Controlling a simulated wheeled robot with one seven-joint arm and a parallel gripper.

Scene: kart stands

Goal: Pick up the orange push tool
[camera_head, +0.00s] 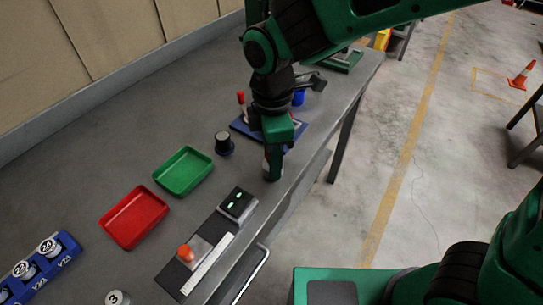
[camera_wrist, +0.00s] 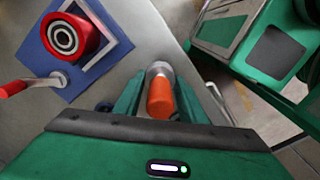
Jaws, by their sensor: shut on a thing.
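The orange push tool (camera_wrist: 160,102) is between the two fingers of my gripper (camera_wrist: 159,84) in the wrist view. It has an orange body and a pale grey rounded end. My gripper is shut on it. In the head view my gripper (camera_head: 273,170) points down near the bench's front edge and mostly hides the tool. I cannot tell there whether the tool touches the bench.
The grey bench (camera_head: 110,165) carries a green tray (camera_head: 184,171), a red tray (camera_head: 134,217) and a small box with green lights (camera_head: 238,205). An orange knob (camera_head: 186,253) sits on a block. A blue plate with a red crank and spool (camera_wrist: 72,37) is close by.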

